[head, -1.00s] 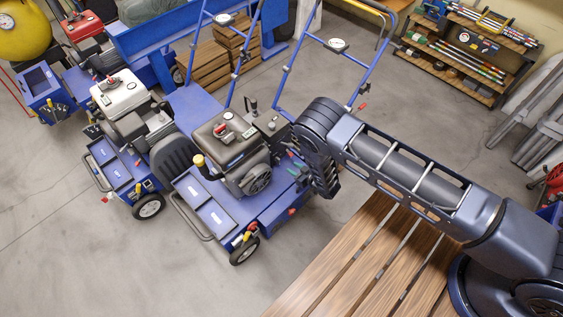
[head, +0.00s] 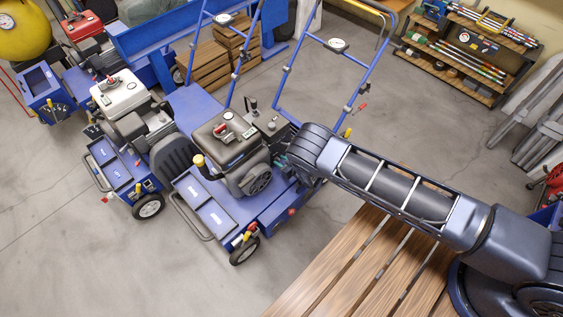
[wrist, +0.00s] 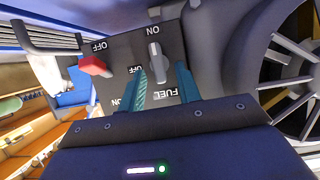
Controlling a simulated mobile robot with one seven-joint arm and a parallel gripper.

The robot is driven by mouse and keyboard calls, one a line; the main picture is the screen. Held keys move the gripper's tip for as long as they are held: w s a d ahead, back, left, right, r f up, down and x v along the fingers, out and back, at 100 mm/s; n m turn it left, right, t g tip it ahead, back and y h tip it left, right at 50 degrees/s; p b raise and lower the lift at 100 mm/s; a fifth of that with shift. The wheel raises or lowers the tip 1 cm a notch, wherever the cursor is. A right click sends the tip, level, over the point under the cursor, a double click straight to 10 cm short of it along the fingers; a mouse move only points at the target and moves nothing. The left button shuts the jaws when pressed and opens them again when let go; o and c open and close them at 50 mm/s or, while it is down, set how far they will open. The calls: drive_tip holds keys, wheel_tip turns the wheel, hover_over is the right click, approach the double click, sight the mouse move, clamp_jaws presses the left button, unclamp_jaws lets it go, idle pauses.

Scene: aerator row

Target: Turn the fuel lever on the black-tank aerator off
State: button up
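The black-tank aerator (head: 226,138) stands left of my arm in the head view, its dark tank on top of the engine. In the wrist view its dark control panel (wrist: 118,52) carries ON, OFF and FUEL labels, some upside down. The grey fuel lever (wrist: 155,64) runs up and down the picture, its upper end towards the ON label. My gripper (wrist: 163,78) is open, with one teal finger on each side of the lever's lower end. I cannot tell whether either finger touches it. In the head view the fingers are mostly hidden by my arm.
A red switch (wrist: 95,66) sits left of the lever, and a round slotted engine cover (wrist: 289,72) is close on the right. A white-tank aerator (head: 121,96) stands left of the black-tank one. A wooden slatted table (head: 345,262) lies below my arm.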

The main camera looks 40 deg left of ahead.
clamp_jaws()
drive_tip(key=n+t+y, duration=0.1)
drive_tip(key=n+t, duration=0.1)
drive_tip(key=n, duration=0.2)
drive_tip(key=s+f+n+t+y, duration=0.1)
drive_tip(key=n+t, duration=0.1)
drive_tip(key=n, duration=0.3)
drive_tip(key=s+f+n+t+y, duration=0.1)
drive_tip(key=n+t, duration=0.1)
drive_tip(key=n, duration=0.2)
drive_tip(key=shift+t, duration=0.4)
idle(0.6)
drive_tip(key=shift+n, duration=0.3)
unclamp_jaws()
